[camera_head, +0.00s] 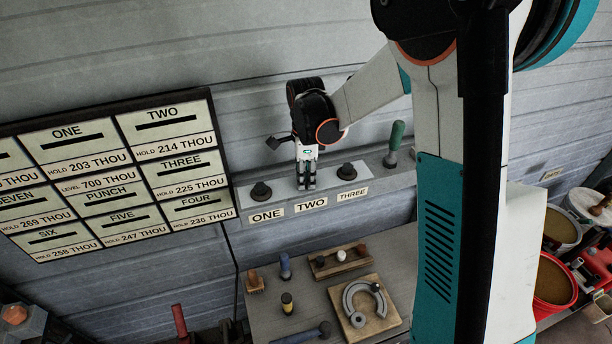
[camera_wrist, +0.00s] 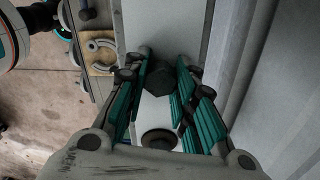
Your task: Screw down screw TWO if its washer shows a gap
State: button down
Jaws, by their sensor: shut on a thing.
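My gripper (camera_head: 306,184) points down at the middle of the grey ledge, above the label TWO (camera_head: 311,204). In the wrist view its teal fingers (camera_wrist: 163,76) are closed on the sides of a dark screw head, screw TWO (camera_wrist: 159,79). The screw's washer is hidden under the head and fingers, so I cannot tell whether there is a gap. Dark screw ONE (camera_head: 261,192) stands to the left and screw THREE (camera_head: 347,172) to the right, both apart from my gripper. Another round dark screw (camera_wrist: 159,138) shows below the fingers in the wrist view.
A label board (camera_head: 112,174) hangs on the left wall, with numbered THOU plates. A green-handled tool (camera_head: 394,144) stands at the ledge's right. Below, a bench (camera_head: 262,318) holds a horseshoe (camera_head: 352,310) on a wooden block and small tools. Buckets stand at far right.

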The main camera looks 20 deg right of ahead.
jog(key=m+b, duration=0.1)
jog(key=m, duration=0.4)
jog(key=shift+f+m+b, duration=0.2)
jog(key=shift+m+b, duration=0.1)
jog(key=shift+b, duration=0.05)
jog(key=shift+m, duration=1.1)
jog(key=shift+s+m+b, duration=0.1)
jog(key=shift+m+b, duration=0.4)
jog(key=shift+m, duration=0.7)
jog(key=c, duration=1.5)
grip_release()
jog(key=shift+r, duration=0.1)
